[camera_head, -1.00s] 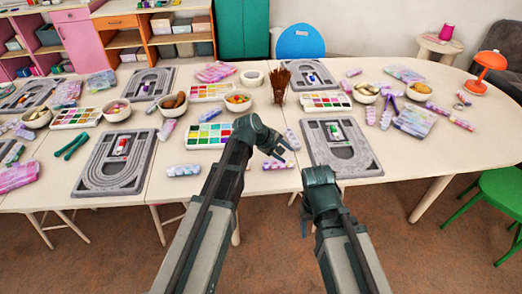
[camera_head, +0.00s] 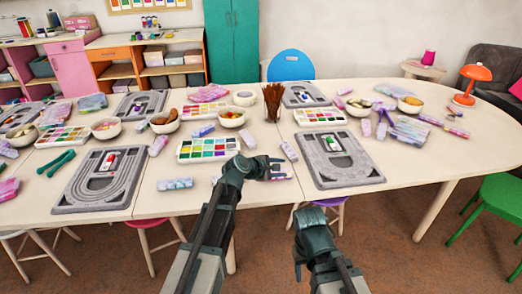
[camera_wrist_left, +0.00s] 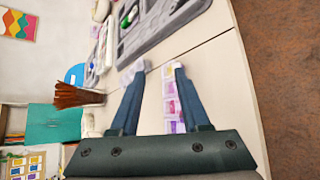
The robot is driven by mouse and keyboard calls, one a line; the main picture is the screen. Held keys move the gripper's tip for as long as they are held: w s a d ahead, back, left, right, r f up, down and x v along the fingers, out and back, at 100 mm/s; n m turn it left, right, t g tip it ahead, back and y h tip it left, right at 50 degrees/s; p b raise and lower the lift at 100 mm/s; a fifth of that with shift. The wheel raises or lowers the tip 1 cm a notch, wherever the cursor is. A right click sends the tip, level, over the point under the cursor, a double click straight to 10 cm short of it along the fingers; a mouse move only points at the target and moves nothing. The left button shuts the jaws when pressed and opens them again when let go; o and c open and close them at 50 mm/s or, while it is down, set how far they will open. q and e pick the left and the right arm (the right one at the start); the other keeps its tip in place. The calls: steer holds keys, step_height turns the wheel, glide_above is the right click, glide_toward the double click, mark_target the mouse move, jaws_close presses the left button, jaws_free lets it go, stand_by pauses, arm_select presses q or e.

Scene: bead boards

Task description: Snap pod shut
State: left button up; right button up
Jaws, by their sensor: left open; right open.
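Several small bead pods with clear, segmented compartments lie on the table. One pod with purple and pink beads (camera_wrist_left: 172,100) shows between the fingers in the left wrist view, partly behind one finger. In the head view it appears to be the pod mostly hidden behind my left gripper (camera_head: 274,168). My left gripper is open and empty, above the table's front part; I cannot tell whether it touches the pod. Another pod (camera_head: 289,149) lies just beyond it, and one (camera_head: 175,184) lies to its left. My right gripper (camera_head: 298,262) is open and empty, in front of the table edge.
A grey bead board (camera_head: 361,178) lies right of my left gripper, another (camera_head: 68,192) at the left. A paint-like bead tray (camera_head: 181,157) and a cup of brown sticks (camera_head: 272,101) stand behind. The tabletop (camera_head: 225,205) is bare near the front edge.

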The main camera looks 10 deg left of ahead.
mark_target(285, 171)
arm_select(q)
steer(key=b+x, duration=0.1)
steer(key=x, duration=0.3)
steer(key=shift+w+f+b, duration=0.1)
steer(key=shift+f+b, duration=0.05)
steer(key=shift+b, duration=0.2)
steer(key=w+r+n+g+p, duration=0.1)
steer(key=p, duration=0.1)
steer(key=w+r+g+p, duration=0.1)
steer(key=g+p, duration=0.1)
steer(key=p, duration=0.1)
steer(key=shift+w+a+n, duration=0.2)
steer(key=shift+w+n, duration=0.1)
steer(key=shift+n, duration=0.1)
steer(key=shift+w+a+r+n+g+h+p, duration=0.15)
steer(key=shift+w+n+g+h+p, duration=0.4)
steer(key=shift+g, duration=0.55)
steer(key=p+v, duration=0.9)
steer(key=v, duration=0.4)
steer(key=shift+s, duration=0.15)
